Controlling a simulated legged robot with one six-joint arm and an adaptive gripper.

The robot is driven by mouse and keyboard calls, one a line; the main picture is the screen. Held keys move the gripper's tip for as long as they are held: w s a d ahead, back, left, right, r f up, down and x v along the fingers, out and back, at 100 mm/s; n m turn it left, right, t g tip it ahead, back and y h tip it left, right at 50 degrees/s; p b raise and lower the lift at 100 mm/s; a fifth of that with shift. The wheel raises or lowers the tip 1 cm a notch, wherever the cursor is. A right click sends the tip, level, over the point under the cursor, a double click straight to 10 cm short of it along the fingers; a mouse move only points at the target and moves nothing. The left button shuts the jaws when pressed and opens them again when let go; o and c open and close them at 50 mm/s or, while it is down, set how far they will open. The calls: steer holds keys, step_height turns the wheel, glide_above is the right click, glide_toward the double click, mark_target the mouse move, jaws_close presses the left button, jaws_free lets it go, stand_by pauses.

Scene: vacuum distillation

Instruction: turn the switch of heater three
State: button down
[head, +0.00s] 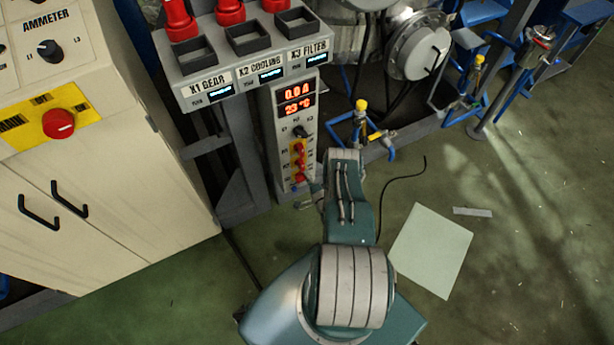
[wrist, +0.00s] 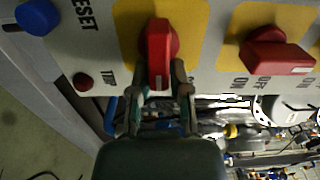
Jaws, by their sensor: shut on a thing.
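The narrow grey heater panel (head: 284,125) stands left of my arm in the head view, with a column of small red switches (head: 299,150) on a yellow strip. In the wrist view a red rotary switch (wrist: 159,45) on a yellow patch is between my gripper's fingers, its handle pointing along them. My gripper (wrist: 159,82) is shut on this red switch. A second red switch (wrist: 277,56) to the right has its handle turned crosswise, with ON and OFF lettering beside it. No heater number is readable on the held switch. My arm partly hides the gripper in the head view.
The wrist view shows a blue button (wrist: 38,17) by RESET and a dark red button (wrist: 83,82) by TRIP. A beige cabinet (head: 110,190) stands left. Blue pipework with a yellow-capped valve (head: 361,106) lies close right of the panel. The green floor at right is mostly clear.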

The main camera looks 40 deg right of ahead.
steer(key=shift+s+a+f+m, duration=0.1)
steer(key=shift+a+f+m, duration=0.25)
steer(key=shift+a, duration=0.2)
steer(key=c, duration=0.6)
jaws_free()
steer(key=shift+r, duration=0.15)
steer(key=shift+d, duration=0.35)
steer(key=v, duration=1.1)
steer(key=shift+s, duration=0.35)
